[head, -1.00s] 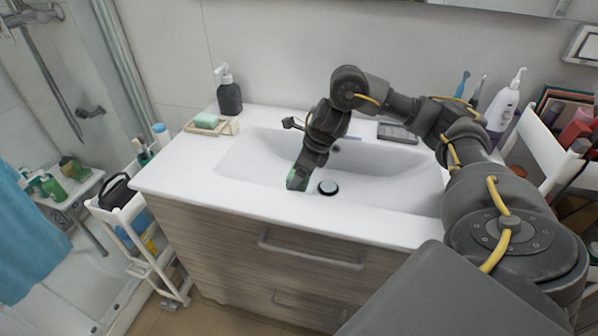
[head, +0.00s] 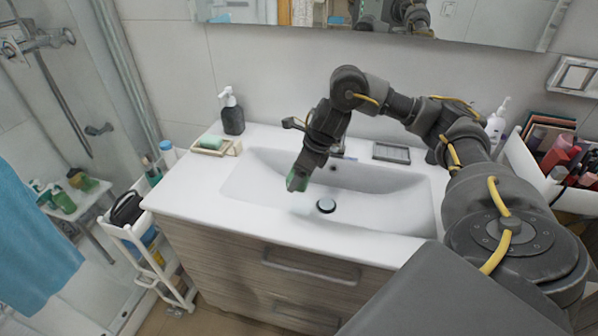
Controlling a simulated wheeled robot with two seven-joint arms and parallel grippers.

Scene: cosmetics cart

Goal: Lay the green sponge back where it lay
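My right gripper (head: 296,185) hangs over the left half of the white sink basin (head: 350,205), pointing down. A small green patch, which looks like the green sponge (head: 301,184), shows between its fingers, so it seems shut on the sponge. The fingers hide most of the sponge. It is held above the basin floor, left of the round drain plug (head: 326,205). My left gripper is not in view.
A wooden soap dish with a pale green bar (head: 211,142) sits at the counter's back left, near a dark pump bottle (head: 232,113). An empty-looking grey tray (head: 391,152) lies behind the basin, beside my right arm. The tap (head: 295,123) stands behind the gripper.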

